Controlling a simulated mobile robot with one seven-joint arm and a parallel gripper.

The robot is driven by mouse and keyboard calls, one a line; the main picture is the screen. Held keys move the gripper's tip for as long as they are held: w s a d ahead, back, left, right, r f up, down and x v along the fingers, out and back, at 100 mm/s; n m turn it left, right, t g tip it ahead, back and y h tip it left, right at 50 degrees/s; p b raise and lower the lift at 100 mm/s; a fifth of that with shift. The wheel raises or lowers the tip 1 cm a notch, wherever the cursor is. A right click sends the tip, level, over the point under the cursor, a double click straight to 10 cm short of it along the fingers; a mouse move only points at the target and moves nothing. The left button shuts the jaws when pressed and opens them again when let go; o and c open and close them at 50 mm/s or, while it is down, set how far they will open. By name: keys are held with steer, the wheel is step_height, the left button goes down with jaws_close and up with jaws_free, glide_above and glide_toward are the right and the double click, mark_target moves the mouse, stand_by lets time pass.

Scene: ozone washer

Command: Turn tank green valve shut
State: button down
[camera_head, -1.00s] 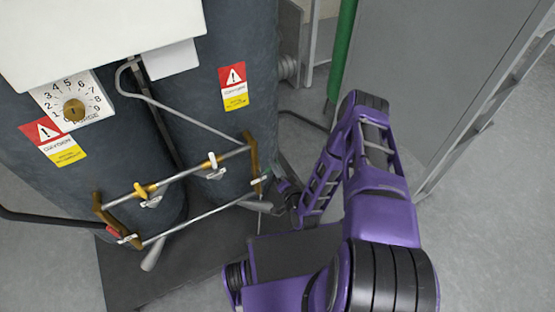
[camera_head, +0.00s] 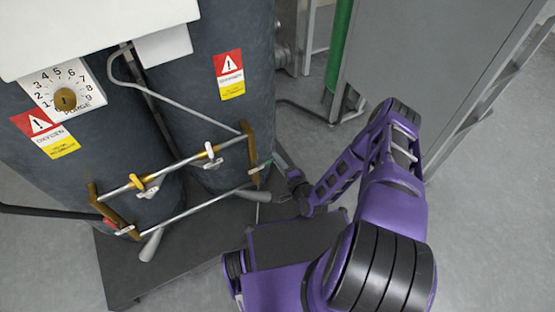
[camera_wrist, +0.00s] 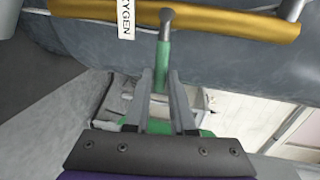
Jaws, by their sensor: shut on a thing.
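The green valve handle (camera_wrist: 161,62) is a short green-sleeved lever on a grey metal stem in the wrist view. It reaches down from the brass manifold bar (camera_wrist: 215,16). My gripper (camera_wrist: 160,82) has its two grey fingers on either side of the green sleeve and is shut on it. In the head view, the green handle (camera_head: 267,164) shows small at the right end of the pipe frame, by the right brass bar (camera_head: 251,150). My gripper's fingers are hard to make out there. The dark tanks (camera_head: 232,118) stand behind the pipes.
A dial (camera_head: 65,97) and warning labels (camera_head: 229,75) are on the tanks. Other valve levers (camera_head: 147,184) sit along the pipes. A grey cabinet (camera_head: 435,75) stands at the right, with a green pipe (camera_head: 340,45) beside it. Grey floor (camera_head: 490,230) is open at the right.

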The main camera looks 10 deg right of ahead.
steer(key=shift+a, duration=0.1)
stand_by(0.3)
steer(key=c, duration=0.8)
jaws_free()
steer(key=shift+o, duration=0.2)
steer(key=p+v, duration=0.1)
steer(key=v, duration=1.6)
steer(key=shift+s+p, duration=0.2)
steer(key=shift+p, duration=0.15)
steer(key=shift+d, duration=0.25)
